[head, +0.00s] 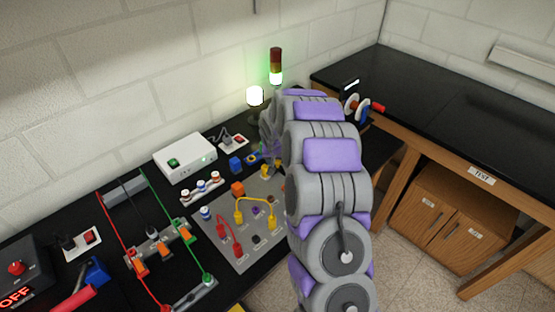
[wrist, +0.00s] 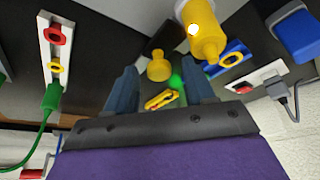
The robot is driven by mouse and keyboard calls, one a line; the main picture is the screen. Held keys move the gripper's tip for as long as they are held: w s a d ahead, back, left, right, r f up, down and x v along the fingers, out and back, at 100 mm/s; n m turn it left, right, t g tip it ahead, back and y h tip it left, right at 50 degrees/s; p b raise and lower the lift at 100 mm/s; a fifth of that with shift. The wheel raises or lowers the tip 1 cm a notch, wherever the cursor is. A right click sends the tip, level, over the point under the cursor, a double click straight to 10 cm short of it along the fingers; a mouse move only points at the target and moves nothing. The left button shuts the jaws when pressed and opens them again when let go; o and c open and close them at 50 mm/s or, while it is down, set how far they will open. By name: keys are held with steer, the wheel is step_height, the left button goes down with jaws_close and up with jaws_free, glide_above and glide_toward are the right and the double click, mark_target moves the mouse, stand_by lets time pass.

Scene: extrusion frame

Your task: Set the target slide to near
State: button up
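I cannot identify a target slide with certainty. In the head view, an orange-handled piece (head: 137,267) and another orange piece (head: 183,232) sit on a frame with red and green lines at lower left. In the wrist view, my gripper (wrist: 162,84) is open, with its two dark fingers apart. A yellow knob (wrist: 159,67), a small green ball (wrist: 176,80) and a yellow oblong piece (wrist: 161,100) show between the fingers; I cannot tell whether any is touched. In the head view, my arm hides the gripper's fingertips.
A grey panel (head: 211,232) with red and yellow cables lies left of my arm. A white box (head: 185,157), a lit lamp (head: 255,96) and a signal tower (head: 276,67) stand behind. Discs with a red handle (head: 366,107) are right of my arm. The right-hand black counter (head: 450,110) is mostly clear.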

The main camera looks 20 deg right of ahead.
steer(key=p+v, duration=0.2)
steer(key=v, duration=1.5)
steer(key=shift+r, duration=0.2)
